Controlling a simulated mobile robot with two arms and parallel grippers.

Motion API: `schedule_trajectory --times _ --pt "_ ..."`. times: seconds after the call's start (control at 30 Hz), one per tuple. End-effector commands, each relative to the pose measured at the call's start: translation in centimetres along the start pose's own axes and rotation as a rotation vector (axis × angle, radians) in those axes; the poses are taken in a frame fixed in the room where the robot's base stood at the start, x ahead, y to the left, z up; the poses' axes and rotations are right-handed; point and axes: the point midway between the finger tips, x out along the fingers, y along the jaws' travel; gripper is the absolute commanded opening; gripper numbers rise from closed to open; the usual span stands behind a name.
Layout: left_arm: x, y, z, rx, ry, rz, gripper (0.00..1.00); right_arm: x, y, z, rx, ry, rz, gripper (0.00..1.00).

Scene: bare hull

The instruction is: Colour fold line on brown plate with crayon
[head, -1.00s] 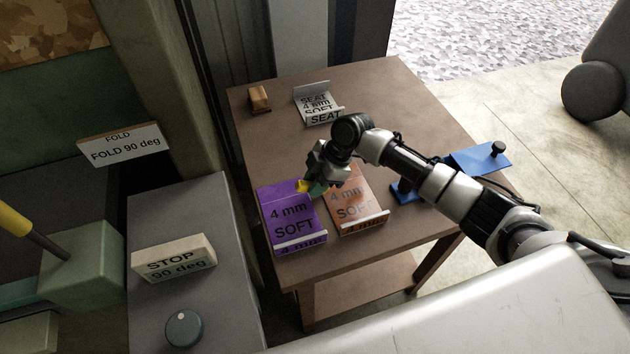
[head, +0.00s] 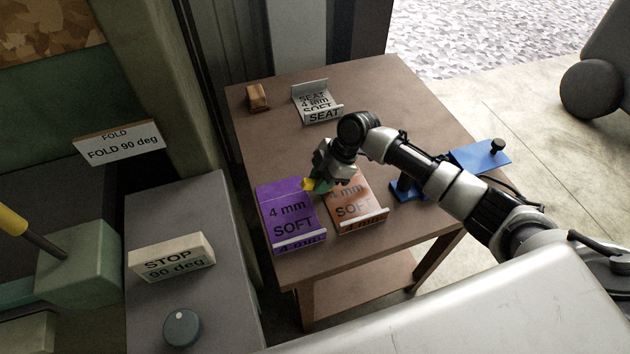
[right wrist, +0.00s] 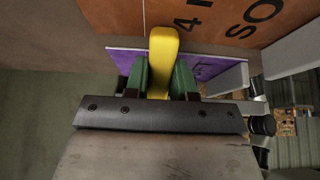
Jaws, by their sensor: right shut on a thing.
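The brown plate (head: 350,212), orange-brown and marked "4 mm SOFT", lies on the table with a raised front lip. The yellow crayon (head: 308,184) is held in my right gripper (head: 318,186), at the plate's far left edge. In the right wrist view the crayon (right wrist: 162,58) sits between two green fingers and its tip overlaps the brown plate (right wrist: 215,18). A thin pale line runs on the plate just left of the tip. I cannot tell whether the tip touches the plate. My left gripper is not in view.
A purple plate (head: 283,209) lies close left of the brown one. A grey SEAT plate (head: 312,97) and a small wooden block (head: 257,97) are at the table's back. A blue fixture (head: 478,157) stands right. The table (head: 400,88) is clear at the back right.

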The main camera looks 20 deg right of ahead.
Motion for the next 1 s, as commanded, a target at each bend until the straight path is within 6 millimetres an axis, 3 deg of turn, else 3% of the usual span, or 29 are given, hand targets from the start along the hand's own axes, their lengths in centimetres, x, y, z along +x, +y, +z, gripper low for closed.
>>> schedule_trajectory --times 1.0 --pt "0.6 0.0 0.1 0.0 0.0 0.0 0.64 -2.2 0.0 4.1 0.001 0.0 0.001 0.01"
